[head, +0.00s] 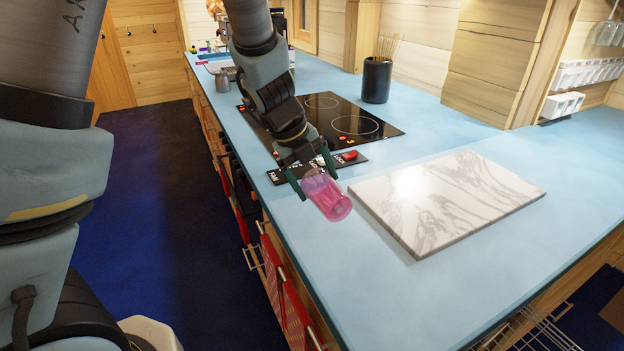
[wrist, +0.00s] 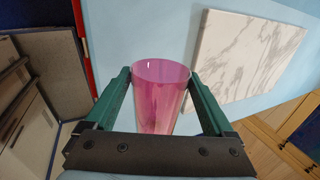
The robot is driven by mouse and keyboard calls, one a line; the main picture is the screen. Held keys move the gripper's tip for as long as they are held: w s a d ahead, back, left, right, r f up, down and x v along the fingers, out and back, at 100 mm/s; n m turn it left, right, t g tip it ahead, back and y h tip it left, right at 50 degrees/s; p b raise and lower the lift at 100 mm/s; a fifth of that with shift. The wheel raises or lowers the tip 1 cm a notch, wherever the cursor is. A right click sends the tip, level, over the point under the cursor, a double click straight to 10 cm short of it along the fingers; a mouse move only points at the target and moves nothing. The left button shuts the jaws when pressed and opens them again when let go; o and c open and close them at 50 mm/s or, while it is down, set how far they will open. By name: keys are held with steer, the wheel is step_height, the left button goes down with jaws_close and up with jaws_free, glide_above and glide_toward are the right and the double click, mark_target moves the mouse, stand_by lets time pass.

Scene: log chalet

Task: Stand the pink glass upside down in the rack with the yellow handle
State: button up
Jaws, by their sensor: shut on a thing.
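The pink glass (head: 328,196) is see-through and held in my gripper (head: 313,178) over the blue counter, beside the marble board. It is tilted, with one end pointing down and to the right in the head view. In the wrist view the glass (wrist: 160,95) sits between the two green fingers of my gripper (wrist: 163,95), its round rim facing away from the wrist. I cannot tell for sure whether the glass touches the counter. A rack with a yellow handle cannot be made out in either view.
A white marble board (head: 450,200) lies on the blue counter (head: 400,310); it also shows in the wrist view (wrist: 240,55). Behind my gripper are a black cooktop (head: 350,122) and a dark utensil pot (head: 376,80). Small items stand at the far end. The near counter is clear.

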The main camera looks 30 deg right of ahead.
steer(key=shift+w+f+b, duration=0.1)
steer(key=shift+f+b, duration=3.35)
steer(key=shift+b, duration=0.7)
steer(key=o, duration=1.3)
steer(key=shift+c, duration=0.2)
steer(key=shift+r, duration=0.1)
steer(key=p+v, duration=0.2)
steer(key=v, duration=0.8)
steer(key=shift+a+r+p, duration=0.15)
steer(key=shift+r+p, duration=0.15)
steer(key=shift+p, duration=0.1)
